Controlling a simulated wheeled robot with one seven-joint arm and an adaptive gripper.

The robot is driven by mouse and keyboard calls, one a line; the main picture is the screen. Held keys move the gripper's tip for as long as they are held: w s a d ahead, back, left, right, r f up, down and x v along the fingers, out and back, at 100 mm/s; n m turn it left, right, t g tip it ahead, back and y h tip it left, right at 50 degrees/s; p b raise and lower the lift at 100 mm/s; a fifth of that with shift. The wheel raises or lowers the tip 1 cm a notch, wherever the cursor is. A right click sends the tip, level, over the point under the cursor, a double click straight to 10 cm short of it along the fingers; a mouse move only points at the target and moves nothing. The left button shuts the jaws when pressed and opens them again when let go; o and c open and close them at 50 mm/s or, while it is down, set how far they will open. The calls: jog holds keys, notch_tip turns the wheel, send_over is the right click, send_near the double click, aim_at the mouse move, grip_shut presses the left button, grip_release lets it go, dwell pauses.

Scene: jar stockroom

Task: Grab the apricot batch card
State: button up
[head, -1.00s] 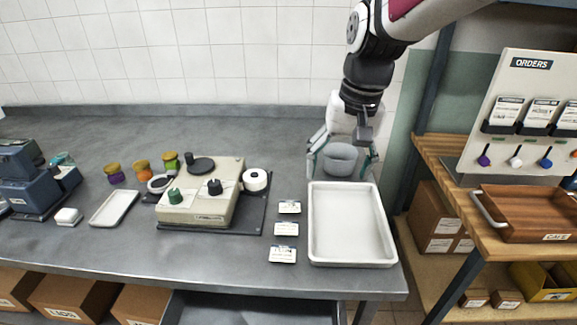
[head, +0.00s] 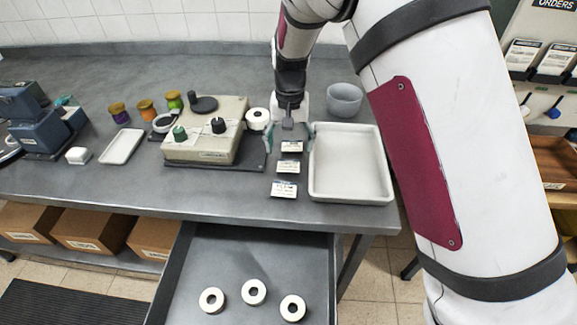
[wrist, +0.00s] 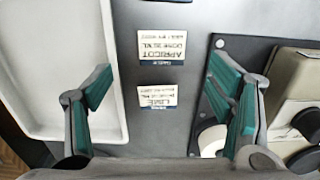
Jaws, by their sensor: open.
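The apricot batch card (wrist: 164,47) is a small white card with dark print, upside down in the wrist view, flat on the grey bench. In the head view it seems to be the middle card (head: 289,166) of a column of three. My gripper (wrist: 163,85) is open and empty above the column, one teal finger to each side. The lime card (wrist: 160,95) lies between the fingers in the wrist view; the apricot card is just beyond it. In the head view my gripper (head: 290,137) is over the farthest card.
A white tray (head: 350,197) lies close right of the cards, with a grey bowl (head: 344,98) behind it. A beige machine (head: 205,148) on a dark base stands close left. A third card (head: 284,189) lies nearest the bench edge. An open drawer (head: 225,262) below holds three white rings.

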aim_at(289, 165)
jog(key=shift+a+f+p, duration=0.1)
jog(key=shift+f+p, duration=0.35)
jog(key=shift+f, duration=3.1)
jog(key=c, duration=1.2)
